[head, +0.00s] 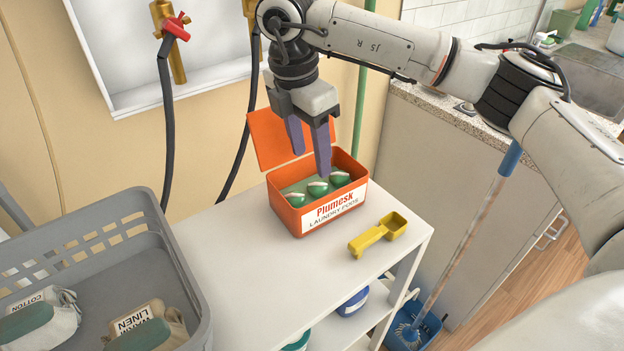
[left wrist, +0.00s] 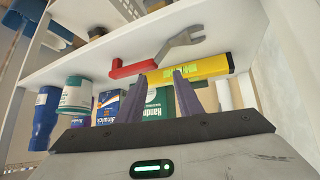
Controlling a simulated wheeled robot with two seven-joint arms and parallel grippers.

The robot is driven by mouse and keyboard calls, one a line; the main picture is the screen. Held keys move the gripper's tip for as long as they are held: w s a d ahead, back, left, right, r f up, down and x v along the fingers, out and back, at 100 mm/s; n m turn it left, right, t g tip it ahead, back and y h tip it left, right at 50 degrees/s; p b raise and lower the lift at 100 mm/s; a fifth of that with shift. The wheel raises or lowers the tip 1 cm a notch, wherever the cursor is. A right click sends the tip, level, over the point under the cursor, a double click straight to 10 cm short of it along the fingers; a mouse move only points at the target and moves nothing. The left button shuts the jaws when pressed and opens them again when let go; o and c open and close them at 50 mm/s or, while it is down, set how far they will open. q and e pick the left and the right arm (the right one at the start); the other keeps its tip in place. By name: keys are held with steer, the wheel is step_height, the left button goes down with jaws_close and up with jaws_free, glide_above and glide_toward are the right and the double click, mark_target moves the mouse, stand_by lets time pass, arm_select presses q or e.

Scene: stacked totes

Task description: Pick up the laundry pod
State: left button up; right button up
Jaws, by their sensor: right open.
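Three green-and-white laundry pods show inside an open orange box (head: 283,216) labelled "Plumesk laundry pods": a left pod (head: 297,200), a middle pod (head: 318,188) and a right pod (head: 340,179). The box stands on a white shelf top with its lid raised at the back. My right gripper (head: 311,161) is open and empty, pointing down just above the box, its nearer fingertip close over the middle and right pods. I cannot tell whether it touches one. My left gripper (left wrist: 160,76) shows only in the left wrist view, its fingers apart with nothing between them.
A yellow scoop (head: 378,234) lies right of the box. A grey laundry basket (head: 190,258) with labelled bundles stands at left. Hoses hang behind the shelf.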

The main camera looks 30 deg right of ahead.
mark_target(319, 192)
steer(key=f, duration=0.2)
steer(key=shift+s+d+f, duration=0.1)
steer(key=shift+d+f, duration=0.1)
steer(key=shift+f, duration=0.1)
steer(key=f, duration=0.2)
steer(key=d+f+p, duration=0.1)
steer(key=f, duration=0.1)
steer(key=shift+f, duration=0.5)
steer(key=c, duration=1.1)
